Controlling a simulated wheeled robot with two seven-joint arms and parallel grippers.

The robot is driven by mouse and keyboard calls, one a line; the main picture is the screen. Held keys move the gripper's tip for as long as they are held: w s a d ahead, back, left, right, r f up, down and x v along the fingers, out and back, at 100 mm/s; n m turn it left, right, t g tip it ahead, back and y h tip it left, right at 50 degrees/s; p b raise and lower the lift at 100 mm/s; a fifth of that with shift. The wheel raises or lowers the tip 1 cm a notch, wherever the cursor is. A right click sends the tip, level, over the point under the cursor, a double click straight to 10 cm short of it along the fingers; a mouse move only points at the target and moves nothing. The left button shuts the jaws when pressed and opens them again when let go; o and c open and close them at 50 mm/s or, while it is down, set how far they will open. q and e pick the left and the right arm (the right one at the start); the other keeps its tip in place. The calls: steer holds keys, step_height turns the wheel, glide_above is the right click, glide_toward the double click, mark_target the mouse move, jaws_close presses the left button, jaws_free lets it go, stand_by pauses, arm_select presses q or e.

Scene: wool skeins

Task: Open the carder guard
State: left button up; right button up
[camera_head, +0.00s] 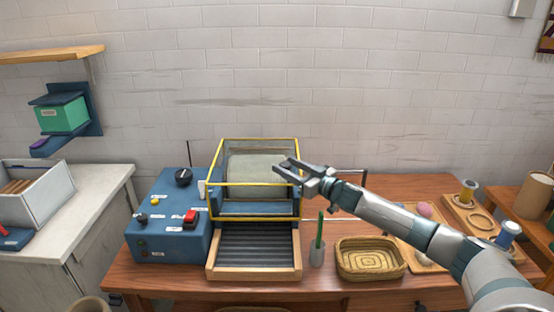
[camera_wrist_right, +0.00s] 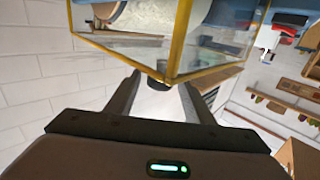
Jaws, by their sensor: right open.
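The carder guard (camera_head: 258,185) is a clear cover with a yellow frame over the pale drum of the carder, in the middle of the table. It looks lowered over the drum. My right gripper (camera_head: 288,168) is at the guard's right side, near its upper front corner. In the right wrist view the open fingers (camera_wrist_right: 160,92) point at a corner of the yellow guard frame (camera_wrist_right: 180,40). A small dark part sits at that corner, between or just beyond the fingertips; I cannot tell if they touch it. My left gripper is out of view.
A blue control box (camera_head: 170,215) with knobs and a red switch stands left of the carder. A ribbed feed tray (camera_head: 255,275) lies in front.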

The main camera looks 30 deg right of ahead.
mark_target(281, 163)
steer(key=shift+p+x, duration=0.6)
steer(key=shift+x, duration=2)
steer(key=shift+d, duration=0.15)
jaws_close()
